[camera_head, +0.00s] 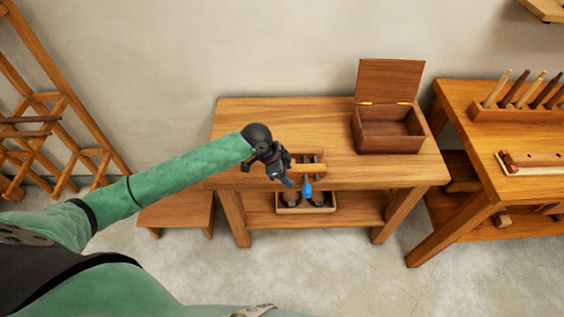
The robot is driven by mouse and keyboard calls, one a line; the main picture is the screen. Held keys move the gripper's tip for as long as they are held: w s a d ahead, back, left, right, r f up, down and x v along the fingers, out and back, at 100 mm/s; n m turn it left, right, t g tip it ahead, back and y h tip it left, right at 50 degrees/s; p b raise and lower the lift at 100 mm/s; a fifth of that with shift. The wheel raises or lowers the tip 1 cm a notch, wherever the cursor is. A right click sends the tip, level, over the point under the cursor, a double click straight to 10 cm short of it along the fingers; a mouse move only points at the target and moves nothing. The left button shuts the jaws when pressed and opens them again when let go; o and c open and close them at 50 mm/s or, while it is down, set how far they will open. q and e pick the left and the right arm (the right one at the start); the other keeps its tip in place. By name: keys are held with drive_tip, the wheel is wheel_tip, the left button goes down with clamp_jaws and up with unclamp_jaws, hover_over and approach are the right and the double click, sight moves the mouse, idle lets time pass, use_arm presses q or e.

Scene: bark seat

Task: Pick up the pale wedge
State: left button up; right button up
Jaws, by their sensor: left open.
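My left gripper (285,174) is over the front edge of the wooden table (250,115), at the end of my green arm. It is open, and I see nothing held in it. A small pale yellowish piece (309,168) shows just to the right of the gripper, by a small holder near the table's front edge. It may be the pale wedge, but it is too small to tell its shape. The gripper partly hides this spot. A bright blue part (307,187) is just below it; I cannot tell what it belongs to. My right gripper is not in view.
An open, empty-looking wooden box (388,143) with its lid up stands at the table's right. A tray (318,209) sits on the lower shelf. A workbench (470,140) with a tool rack (520,112) is at right, a low stool (178,212) at left. The tabletop's back left is clear.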

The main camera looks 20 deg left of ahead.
use_arm(q)
drive_tip(key=shift+y, duration=0.3)
drive_tip(key=w+a, duration=0.2)
drive_tip(key=a, duration=0.1)
drive_tip(key=w+a, duration=0.3)
drive_tip(key=w+a+r+p, duration=0.1)
drive_tip(key=w+a, duration=0.1)
drive_tip(key=a, duration=0.1)
drive_tip(key=shift+w, duration=0.25)
drive_tip(key=shift+w+d+f, duration=0.1)
drive_tip(key=shift+d+f, duration=0.05)
drive_tip(key=shift+f, duration=0.3)
drive_tip(key=shift+d+f+p, duration=0.15)
drive_tip(key=shift+p, duration=0.3)
drive_tip(key=shift+p+x, duration=1.25)
drive_tip(key=shift+x, duration=1.1)
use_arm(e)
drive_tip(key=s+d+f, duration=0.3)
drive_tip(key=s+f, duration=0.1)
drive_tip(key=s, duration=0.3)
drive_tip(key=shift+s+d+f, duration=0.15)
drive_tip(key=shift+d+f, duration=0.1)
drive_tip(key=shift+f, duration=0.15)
use_arm(q)
drive_tip(key=shift+d, duration=0.1)
drive_tip(key=c, duration=1)
